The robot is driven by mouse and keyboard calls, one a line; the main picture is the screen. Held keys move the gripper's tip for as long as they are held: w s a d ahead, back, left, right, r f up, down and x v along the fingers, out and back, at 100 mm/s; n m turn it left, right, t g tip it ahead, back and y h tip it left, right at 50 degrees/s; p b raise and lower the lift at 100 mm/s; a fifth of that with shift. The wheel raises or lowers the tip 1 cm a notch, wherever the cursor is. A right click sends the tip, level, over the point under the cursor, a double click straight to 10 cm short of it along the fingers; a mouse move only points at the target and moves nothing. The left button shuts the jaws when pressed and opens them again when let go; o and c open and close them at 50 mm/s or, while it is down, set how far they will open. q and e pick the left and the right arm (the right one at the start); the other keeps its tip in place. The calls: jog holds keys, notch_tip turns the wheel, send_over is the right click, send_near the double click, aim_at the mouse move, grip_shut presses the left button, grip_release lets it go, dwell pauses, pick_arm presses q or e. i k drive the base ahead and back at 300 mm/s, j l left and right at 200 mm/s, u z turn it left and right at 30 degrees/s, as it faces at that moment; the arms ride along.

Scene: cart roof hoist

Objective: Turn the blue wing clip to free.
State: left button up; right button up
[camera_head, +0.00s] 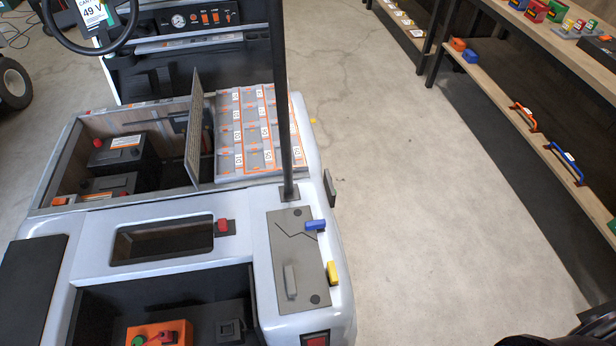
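The blue wing clip (315,225) sits at the right edge of a grey plate (297,246) on the cart's right rear body. It points sideways, partly over the plate and partly past its edge. A yellow clip (333,272) stands at the same edge, nearer to me, and points roughly along the edge. A red clip (222,225) sits by the rectangular opening to the left. Neither of my grippers can be made out, and nothing touches the blue clip.
A dark upright post (283,110) rises just behind the plate. A grey handle (290,281) stands on the plate. An open panel (194,125) stands beside the battery bay. Clear floor (420,190) lies between cart and shelves (545,130). Dark parts show at the bottom right.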

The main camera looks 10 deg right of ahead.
aim_at(320, 225)
jog(key=k+j+u, duration=0.25)
jog(key=k, duration=0.2)
jog(key=k+j+u, duration=0.25)
jog(key=k, duration=0.15)
